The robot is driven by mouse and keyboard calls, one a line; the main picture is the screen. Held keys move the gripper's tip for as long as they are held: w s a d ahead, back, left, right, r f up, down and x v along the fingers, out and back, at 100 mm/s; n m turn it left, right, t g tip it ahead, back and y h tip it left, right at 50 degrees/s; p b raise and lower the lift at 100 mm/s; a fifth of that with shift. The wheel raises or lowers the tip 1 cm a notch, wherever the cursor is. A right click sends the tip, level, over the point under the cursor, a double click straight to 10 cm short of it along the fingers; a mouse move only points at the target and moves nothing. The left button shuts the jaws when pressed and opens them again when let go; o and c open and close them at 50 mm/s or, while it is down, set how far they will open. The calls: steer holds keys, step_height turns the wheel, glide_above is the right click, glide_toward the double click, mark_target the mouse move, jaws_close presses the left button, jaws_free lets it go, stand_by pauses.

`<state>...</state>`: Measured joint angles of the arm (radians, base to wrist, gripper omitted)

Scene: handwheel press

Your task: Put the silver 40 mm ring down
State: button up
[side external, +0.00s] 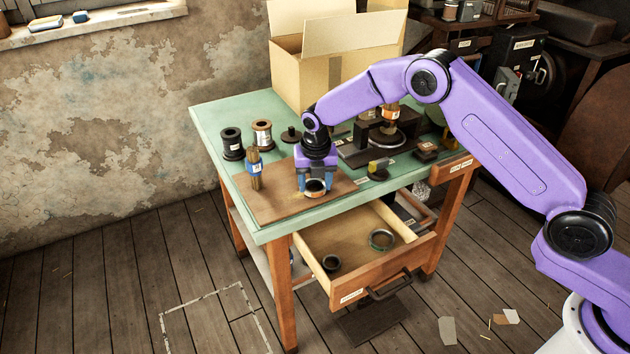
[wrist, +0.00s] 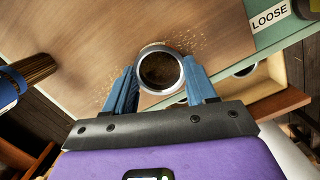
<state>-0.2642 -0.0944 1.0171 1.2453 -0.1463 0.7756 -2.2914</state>
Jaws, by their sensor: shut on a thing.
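The silver ring (wrist: 160,68) is between the two blue fingers of my gripper (wrist: 161,85) in the wrist view, just over the brown board. In the side view my gripper (side external: 316,184) points down near the front edge of the table, shut on the ring (side external: 315,186). The brown board (side external: 270,205) lies on the green tabletop. I cannot tell whether the ring touches the board.
A brush (side external: 254,170) stands left of my gripper, with spools (side external: 232,143) behind it. The press (side external: 372,145) stands to the right. Below, an open drawer (side external: 350,255) holds two rings. The board's front left is clear.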

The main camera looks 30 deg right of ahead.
mark_target(316, 196)
steer(key=o, duration=1)
steer(key=shift+f, duration=0.15)
steer(key=shift+o, duration=0.2)
step_height(316, 196, up, 12)
steer(key=s, duration=0.1)
steer(key=shift+s+a, duration=0.3)
steer(key=shift+a, duration=0.05)
steer(key=shift+s+r, duration=0.1)
steer(key=shift+r, duration=0.1)
